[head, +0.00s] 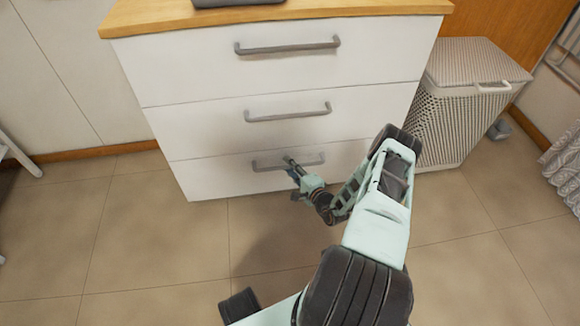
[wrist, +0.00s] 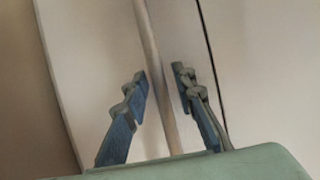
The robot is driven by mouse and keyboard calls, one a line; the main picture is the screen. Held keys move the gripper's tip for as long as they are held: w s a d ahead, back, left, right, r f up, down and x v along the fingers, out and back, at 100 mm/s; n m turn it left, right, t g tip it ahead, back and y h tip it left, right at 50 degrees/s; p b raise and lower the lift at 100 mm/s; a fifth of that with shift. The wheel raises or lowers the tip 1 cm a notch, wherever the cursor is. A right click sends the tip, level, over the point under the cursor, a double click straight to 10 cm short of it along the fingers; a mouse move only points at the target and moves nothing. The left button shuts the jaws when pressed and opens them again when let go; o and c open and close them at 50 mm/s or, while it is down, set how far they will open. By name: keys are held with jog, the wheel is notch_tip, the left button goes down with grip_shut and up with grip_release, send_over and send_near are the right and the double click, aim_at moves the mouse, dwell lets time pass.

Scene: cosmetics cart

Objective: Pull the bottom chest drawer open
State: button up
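The white chest's bottom drawer (head: 215,180) looks flush with the drawers above it. Its grey bar handle (head: 262,165) is partly covered by my gripper (head: 291,163), which is at the handle's middle. In the wrist view the handle (wrist: 148,35) runs lengthwise between the two blue fingers of my gripper (wrist: 160,74). The fingers are open, one on each side of the bar, with a visible gap to both. The drawer front (wrist: 90,60) fills much of that view behind them. Whether the fingertips touch the front is unclear.
The middle drawer's handle (head: 288,113) and top drawer's handle (head: 288,46) are above. A perforated laundry basket (head: 455,105) stands close to the chest's right side. The tiled floor (head: 150,245) in front of the chest is clear apart from my arm.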

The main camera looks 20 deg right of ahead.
grip_shut()
jog(key=shift+s, duration=0.1)
